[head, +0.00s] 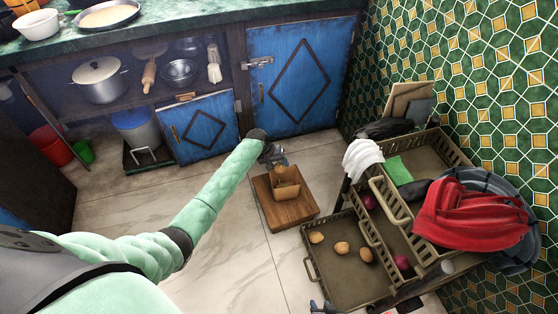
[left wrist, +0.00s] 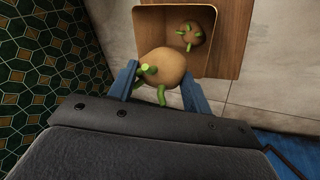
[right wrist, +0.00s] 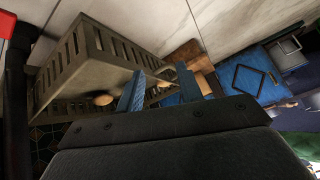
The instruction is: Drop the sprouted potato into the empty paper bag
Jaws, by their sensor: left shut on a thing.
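The held sprouted potato (left wrist: 165,68), round and brown with green sprouts, is in my left gripper (left wrist: 165,88), which is shut on it. In the head view my left gripper (head: 277,158) is just above the brown paper bag (head: 288,191). In the left wrist view the potato overlaps the near edge of the open bag (left wrist: 147,28). A second sprouted potato (left wrist: 190,35) lies inside the bag, so it is not empty. My right gripper (right wrist: 160,88) is open with nothing between its fingers, beside the crate; it shows at the bottom edge of the head view (head: 324,307).
The bag stands on a wooden block (head: 272,208) on the tiled floor. A blue cupboard door (head: 205,130) stands open behind.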

